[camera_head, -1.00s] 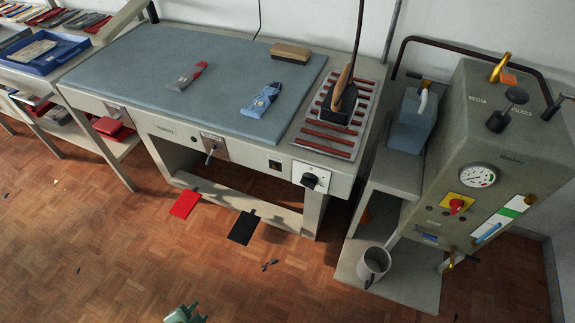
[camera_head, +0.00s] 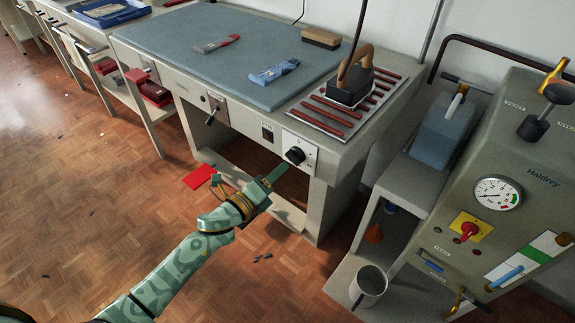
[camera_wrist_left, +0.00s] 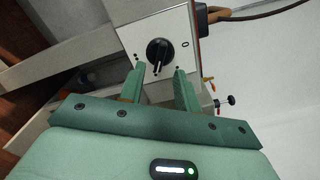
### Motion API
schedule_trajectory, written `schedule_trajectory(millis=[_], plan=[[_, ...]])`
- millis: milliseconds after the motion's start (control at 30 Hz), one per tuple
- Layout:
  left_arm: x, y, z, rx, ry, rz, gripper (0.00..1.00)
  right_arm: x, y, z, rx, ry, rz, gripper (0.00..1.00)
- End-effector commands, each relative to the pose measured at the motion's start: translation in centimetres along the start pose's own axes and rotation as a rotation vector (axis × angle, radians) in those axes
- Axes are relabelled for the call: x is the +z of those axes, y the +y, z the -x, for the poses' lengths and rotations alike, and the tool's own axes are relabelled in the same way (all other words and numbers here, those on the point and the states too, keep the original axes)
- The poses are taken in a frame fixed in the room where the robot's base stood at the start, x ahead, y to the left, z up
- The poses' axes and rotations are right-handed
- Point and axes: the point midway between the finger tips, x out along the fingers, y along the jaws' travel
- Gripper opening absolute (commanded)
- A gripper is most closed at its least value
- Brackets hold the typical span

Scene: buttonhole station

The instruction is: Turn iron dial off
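The iron dial (camera_head: 295,155) is a black round knob on a white plate at the right front of the ironing table. In the left wrist view the dial (camera_wrist_left: 159,52) shows a pale pointer line and a "0" mark to its right on the plate. My left gripper (camera_head: 275,175) is just in front of and below the dial. In the left wrist view its two green fingers (camera_wrist_left: 157,82) are apart, with the dial beyond their tips and nothing between them. The iron (camera_head: 352,82) stands on its red-barred rest. My right gripper is not in view.
The blue-grey table top (camera_head: 230,50) holds two small garment pieces and a brush (camera_head: 321,39). A lever (camera_head: 213,115) and a dark switch (camera_head: 267,132) sit left of the dial. A boiler cabinet (camera_head: 515,160) and a metal cup (camera_head: 369,284) stand at the right.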

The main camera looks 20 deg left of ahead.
Motion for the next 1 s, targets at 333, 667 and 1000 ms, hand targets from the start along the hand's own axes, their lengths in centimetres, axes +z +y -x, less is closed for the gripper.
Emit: schedule_trajectory(millis=[333, 667, 1000], plan=[[-0.1, 0.1, -4.4, 0.001, 0.000, 0.002, 0.33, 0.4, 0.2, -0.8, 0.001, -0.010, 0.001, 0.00], [-0.1, 0.0, -4.5, 0.001, 0.000, 0.002, 0.19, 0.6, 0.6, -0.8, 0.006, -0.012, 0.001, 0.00], [-0.1, 0.1, -4.5, 0.002, 0.000, 0.009, 0.00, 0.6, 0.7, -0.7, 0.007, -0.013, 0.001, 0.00]])
